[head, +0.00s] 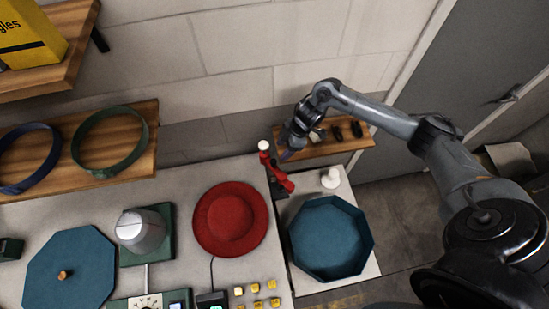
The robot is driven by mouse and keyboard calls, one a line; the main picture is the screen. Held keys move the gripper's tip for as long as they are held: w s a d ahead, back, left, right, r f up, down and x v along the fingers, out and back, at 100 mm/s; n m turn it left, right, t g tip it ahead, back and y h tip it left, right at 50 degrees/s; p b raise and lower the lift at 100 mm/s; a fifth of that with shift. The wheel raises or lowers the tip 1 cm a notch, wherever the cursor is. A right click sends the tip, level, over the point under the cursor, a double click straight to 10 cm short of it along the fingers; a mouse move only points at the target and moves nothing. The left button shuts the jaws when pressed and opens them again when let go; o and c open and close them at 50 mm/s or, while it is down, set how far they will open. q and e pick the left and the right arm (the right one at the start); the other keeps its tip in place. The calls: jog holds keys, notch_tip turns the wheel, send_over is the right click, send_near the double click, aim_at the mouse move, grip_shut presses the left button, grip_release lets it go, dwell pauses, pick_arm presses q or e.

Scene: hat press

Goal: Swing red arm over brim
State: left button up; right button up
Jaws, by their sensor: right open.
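The red arm (282,179) stands at the back right of the table, on a dark base, with a white knob (263,145) at its upper end. The red hat (232,216) lies to its left, with a round crown and a wide brim. In this view the arm is beside the brim, not over it. My right gripper (287,153) is open, just right of the red arm and its knob. Its fingers are small and partly hidden, and I cannot tell whether they touch the arm. My left gripper is not in view.
A blue octagonal tray (331,238) stands right of the hat, with a white knob (330,177) behind it. A grey dome (141,231) and a blue octagonal lid (70,270) are on the left. Several yellow blocks (257,287) lie in front. A wooden shelf (352,140) is behind my gripper.

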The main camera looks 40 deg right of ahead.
aim_at(274, 161)
jog(key=x, duration=0.8)
jog(key=shift+w+a+f+p, duration=0.1)
jog(key=shift+f+p, duration=0.05)
jog(key=shift+p, duration=0.2)
grip_shut()
